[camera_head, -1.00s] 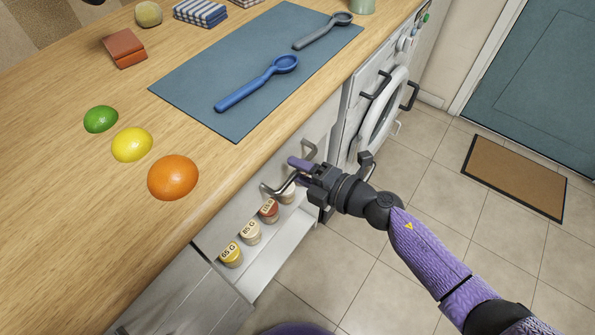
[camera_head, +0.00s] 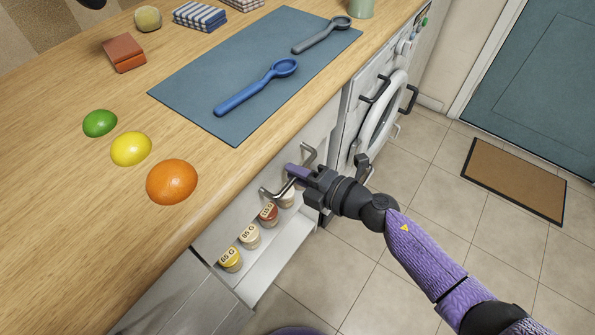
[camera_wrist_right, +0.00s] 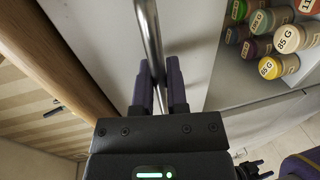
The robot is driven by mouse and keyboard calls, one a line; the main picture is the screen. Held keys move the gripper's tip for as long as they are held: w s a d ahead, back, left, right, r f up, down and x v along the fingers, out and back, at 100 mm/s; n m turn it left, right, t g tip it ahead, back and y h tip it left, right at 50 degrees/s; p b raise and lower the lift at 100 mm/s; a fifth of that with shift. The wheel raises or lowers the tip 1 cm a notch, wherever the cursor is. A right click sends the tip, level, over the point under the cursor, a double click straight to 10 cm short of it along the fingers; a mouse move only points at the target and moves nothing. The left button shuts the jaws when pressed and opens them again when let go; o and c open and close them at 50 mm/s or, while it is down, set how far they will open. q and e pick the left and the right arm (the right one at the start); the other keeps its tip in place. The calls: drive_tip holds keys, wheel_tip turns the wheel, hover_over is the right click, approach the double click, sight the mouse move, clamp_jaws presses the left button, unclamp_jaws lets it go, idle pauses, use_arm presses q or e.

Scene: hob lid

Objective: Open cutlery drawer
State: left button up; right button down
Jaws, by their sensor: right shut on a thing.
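The drawer (camera_head: 245,199) has a white front just under the worktop edge, and it looks closed. Its metal bar handle (camera_head: 272,194) also shows in the right wrist view (camera_wrist_right: 149,35). My right gripper (camera_head: 297,171) is shut on the handle, near the middle of the bar. In the right wrist view the two dark fingers (camera_wrist_right: 158,90) lie on either side of the bar. The inside of the drawer is hidden.
Below the handle, an open white compartment (camera_head: 280,262) holds several labelled jars (camera_head: 250,236). The wooden worktop (camera_head: 60,190) carries fruit, a blue mat (camera_head: 215,78) and scoops. A washing machine (camera_head: 385,118) stands right of the drawer. The tiled floor in front is mostly clear.

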use_arm(q)
drive_tip(key=shift+w, duration=0.5)
drive_tip(key=shift+s+d, duration=0.1)
idle(0.3)
